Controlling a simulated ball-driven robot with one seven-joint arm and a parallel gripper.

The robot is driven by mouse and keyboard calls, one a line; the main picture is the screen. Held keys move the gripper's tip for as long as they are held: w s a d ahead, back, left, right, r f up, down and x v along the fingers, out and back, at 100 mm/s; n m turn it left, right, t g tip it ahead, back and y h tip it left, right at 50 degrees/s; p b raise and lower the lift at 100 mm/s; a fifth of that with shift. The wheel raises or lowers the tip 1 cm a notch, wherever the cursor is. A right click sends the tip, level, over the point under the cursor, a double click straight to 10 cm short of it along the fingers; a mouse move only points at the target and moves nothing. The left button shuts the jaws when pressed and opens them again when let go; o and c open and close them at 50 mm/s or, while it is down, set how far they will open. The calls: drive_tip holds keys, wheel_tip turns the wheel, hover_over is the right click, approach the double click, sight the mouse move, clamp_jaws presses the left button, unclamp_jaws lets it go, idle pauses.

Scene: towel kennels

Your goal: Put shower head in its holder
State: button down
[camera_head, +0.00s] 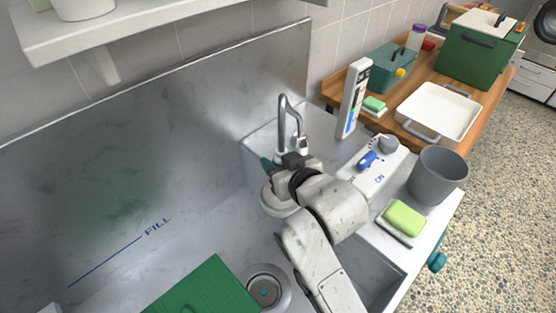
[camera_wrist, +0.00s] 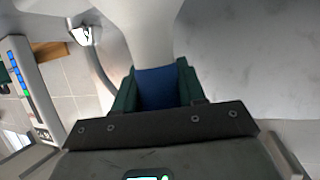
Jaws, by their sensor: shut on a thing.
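My gripper (camera_wrist: 156,88) shows green finger pads in the wrist view. They are shut on the blue grip of the white shower head (camera_wrist: 147,30), whose pale body reaches up out of the frame. In the head view, my gripper (camera_head: 267,165) is above the tub, just left of the curved chrome fixture (camera_head: 284,112), and my wrist hides most of what it holds. The chrome fixture also shows in the wrist view (camera_wrist: 98,68), left of the shower head and apart from it. I cannot tell for certain which part is the holder.
An upright white panel (camera_head: 352,97) stands right of the chrome fixture. A grey bucket (camera_head: 437,177) and a green sponge (camera_head: 404,217) are on the right ledge. A green board (camera_head: 205,290) and a drain (camera_head: 264,290) are low in the tub. A shelf (camera_head: 150,22) juts out upper left.

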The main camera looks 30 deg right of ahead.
drive_tip(key=shift+s+f, duration=0.15)
drive_tip(key=shift+s, duration=0.1)
idle(0.4)
drive_tip(key=shift+f, duration=0.2)
idle(0.5)
drive_tip(key=c, duration=0.6)
unclamp_jaws()
drive_tip(key=shift+o, duration=0.2)
drive_tip(key=shift+f, duration=0.1)
drive_tip(key=v, duration=1)
drive_tip(key=shift+s+r, duration=0.3)
